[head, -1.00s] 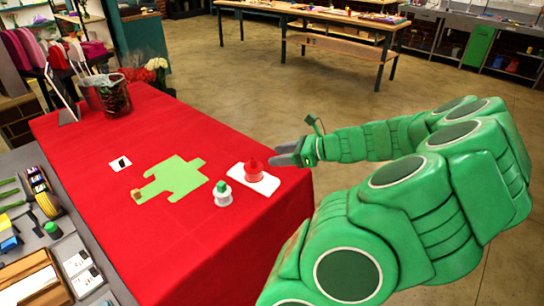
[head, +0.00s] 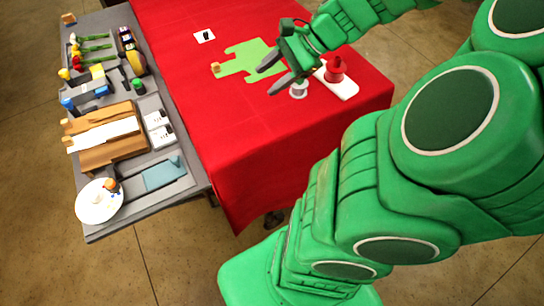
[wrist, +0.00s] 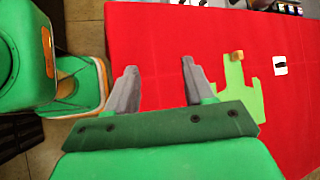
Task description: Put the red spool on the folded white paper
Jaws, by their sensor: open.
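The red spool (head: 335,72) stands upright on a flat white rectangle, the folded white paper (head: 347,90), near the right end of the red-covered table in the head view. My gripper (head: 268,80) is open and empty, left of the spool and apart from it in the picture. In the wrist view, my open gripper (wrist: 159,66) has only red cloth between its fingertips, and neither spool nor paper shows there.
A small pale container (head: 299,93) stands left of the paper, partly hidden by my gripper. A green cutout (head: 243,60) lies on the red table (head: 265,130). A grey bench (head: 200,178) carries trays, tools and a white plate (head: 98,205). The red table's front is clear.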

